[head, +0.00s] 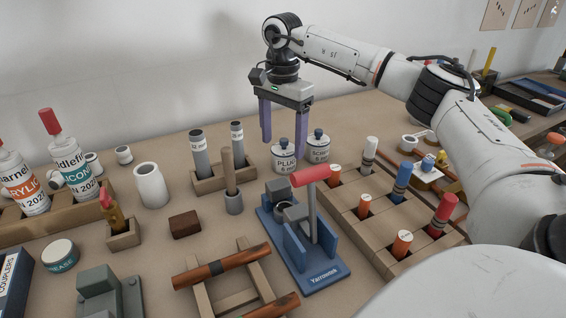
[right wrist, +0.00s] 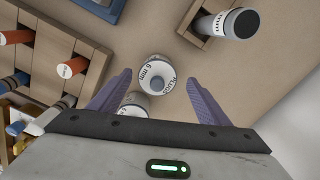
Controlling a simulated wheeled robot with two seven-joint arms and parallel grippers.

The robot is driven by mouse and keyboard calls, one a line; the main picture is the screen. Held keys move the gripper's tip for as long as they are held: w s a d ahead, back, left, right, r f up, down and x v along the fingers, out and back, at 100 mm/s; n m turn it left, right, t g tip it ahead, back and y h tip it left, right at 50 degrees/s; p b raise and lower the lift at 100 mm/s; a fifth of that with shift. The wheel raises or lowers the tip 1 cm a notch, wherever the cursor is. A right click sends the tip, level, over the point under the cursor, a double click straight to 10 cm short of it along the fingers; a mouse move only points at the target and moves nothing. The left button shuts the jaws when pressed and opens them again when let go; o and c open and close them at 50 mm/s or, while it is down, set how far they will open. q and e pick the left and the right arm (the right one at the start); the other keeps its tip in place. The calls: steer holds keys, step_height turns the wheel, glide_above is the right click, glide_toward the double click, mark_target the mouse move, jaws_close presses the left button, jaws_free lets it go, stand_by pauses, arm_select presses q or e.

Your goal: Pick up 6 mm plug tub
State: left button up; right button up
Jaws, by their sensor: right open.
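The plug tub (head: 285,158) is a small white round tub with a dark knobbed lid and a "PLUGS" label. It stands upright on the bench. In the right wrist view the "6 mm" plug tub (right wrist: 155,88) lies between the fingertips as seen from above. A similar white screw tub (head: 318,150) stands close beside it, to the right in the head view; a second tub also shows in the right wrist view (right wrist: 134,112), partly hidden by the gripper. My right gripper (head: 285,140) is open and empty, pointing down above the plug tub. My left gripper is not in view.
A wooden block with two grey tubes (head: 199,155) stands just left of the tubs. A blue press with a red handle (head: 311,176) stands in front. A wooden rack of coloured tubes (head: 345,204) is at front right. Bare bench lies behind the tubs.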

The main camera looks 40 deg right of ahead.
steer(key=f, duration=0.5)
steer(key=shift+s+b, duration=0.2)
steer(key=shift+b, duration=0.1)
steer(key=shift+r, duration=0.1)
jaws_close()
